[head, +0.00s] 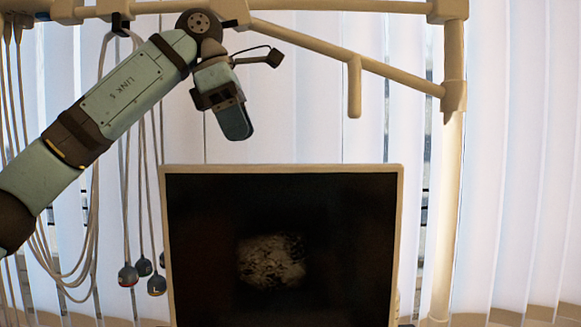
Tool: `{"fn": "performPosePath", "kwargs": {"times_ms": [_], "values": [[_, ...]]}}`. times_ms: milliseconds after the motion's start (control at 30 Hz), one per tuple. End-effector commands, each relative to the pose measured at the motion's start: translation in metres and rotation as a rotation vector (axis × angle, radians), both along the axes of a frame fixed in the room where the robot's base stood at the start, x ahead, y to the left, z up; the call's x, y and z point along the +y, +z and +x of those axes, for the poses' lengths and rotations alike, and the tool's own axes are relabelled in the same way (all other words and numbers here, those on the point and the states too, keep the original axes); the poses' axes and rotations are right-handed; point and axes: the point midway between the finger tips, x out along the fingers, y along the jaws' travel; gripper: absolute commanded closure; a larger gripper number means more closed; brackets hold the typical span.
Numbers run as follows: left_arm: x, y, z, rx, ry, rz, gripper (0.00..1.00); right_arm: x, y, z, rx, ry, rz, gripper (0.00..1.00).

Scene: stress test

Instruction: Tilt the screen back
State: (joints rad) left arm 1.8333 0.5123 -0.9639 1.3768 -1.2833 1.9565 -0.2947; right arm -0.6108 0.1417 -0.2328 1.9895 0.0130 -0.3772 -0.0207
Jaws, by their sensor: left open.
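The screen (340,230) has a dark face in a thin beige frame and stands at the lower middle of the head view. A pale mottled patch shows on its face. Its lower edge and hinge are out of view. My left gripper (236,130) hangs above the screen's top edge, left of its middle, with its fingers pointing down. It is open, seen from the side, and a gap shows in the picture between it and the frame. My right gripper is not in view.
A beige rail frame (453,150) runs across the top and down the right side. Cables hang at the left, with several round-ended leads (128,276) beside the screen. White vertical blinds (520,150) fill the background. The space right of my gripper, above the screen, looks clear.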

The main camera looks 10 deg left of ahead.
Motion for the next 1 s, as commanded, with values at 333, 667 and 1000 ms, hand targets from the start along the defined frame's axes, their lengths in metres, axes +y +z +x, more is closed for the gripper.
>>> {"fn": "performPosePath", "kwargs": {"times_ms": [333,667,1000], "values": [[-0.008,-0.021,0.001,0.001,-0.001,0.002,0.49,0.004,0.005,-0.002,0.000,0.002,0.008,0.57],[-0.025,-0.062,0.004,-0.001,0.000,0.000,0.49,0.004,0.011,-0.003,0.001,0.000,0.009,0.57],[-0.028,-0.069,0.005,-0.002,0.001,0.000,0.49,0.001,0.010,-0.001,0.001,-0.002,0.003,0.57]]}}
